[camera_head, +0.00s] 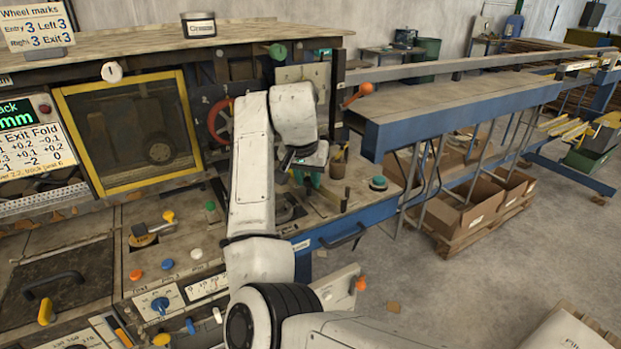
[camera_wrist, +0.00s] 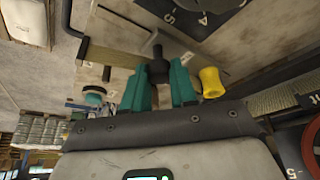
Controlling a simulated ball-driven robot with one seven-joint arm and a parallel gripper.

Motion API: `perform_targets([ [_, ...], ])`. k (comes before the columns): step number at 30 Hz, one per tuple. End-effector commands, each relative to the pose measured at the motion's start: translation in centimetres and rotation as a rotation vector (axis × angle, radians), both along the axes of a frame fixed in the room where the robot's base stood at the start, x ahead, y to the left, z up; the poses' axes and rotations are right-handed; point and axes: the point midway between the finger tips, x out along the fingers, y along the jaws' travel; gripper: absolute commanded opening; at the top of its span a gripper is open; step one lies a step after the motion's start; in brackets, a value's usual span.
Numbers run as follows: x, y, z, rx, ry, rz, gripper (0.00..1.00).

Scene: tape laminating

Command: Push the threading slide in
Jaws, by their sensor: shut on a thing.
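In the wrist view, the two teal fingers of my gripper (camera_wrist: 160,92) are closed around a black knobbed handle (camera_wrist: 158,68) that stands on a pale, worn plate (camera_wrist: 118,60). I take this handle to be that of the threading slide; no label on it can be read. In the head view my gripper (camera_head: 308,178) is low over the right end of the machine's worktop, partly behind my own arm. The handle cannot be made out there, and how far the slide stands out cannot be told.
A yellow knob (camera_wrist: 211,82) stands close beside the fingers in the wrist view. A red wheel (camera_head: 221,121) and yellow-framed window (camera_head: 132,132) are left. A blue conveyor (camera_head: 460,110) extends right.

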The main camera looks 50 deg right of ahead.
Motion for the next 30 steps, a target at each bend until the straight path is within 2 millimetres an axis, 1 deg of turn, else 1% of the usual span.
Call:
perform_targets([
  [1,0.7,-0.2,0.3,-0.001,-0.001,0.002,0.0],
  [3,1.6,-0.5,0.3,-0.001,0.001,0.003,0.0],
  [7,2.9,-0.9,0.3,-0.002,-0.001,0.002,0.0],
  [12,3.6,-1.0,0.2,-0.001,-0.004,0.0,0.0],
  [19,3.7,-1.0,0.2,-0.003,-0.009,0.003,0.0],
  [20,3.7,-1.0,0.2,-0.003,-0.009,0.003,0.28],
  [27,3.6,-1.0,0.1,-0.002,-0.005,0.002,0.51],
  [30,3.6,-1.0,0.1,-0.001,-0.004,0.001,0.52],
])
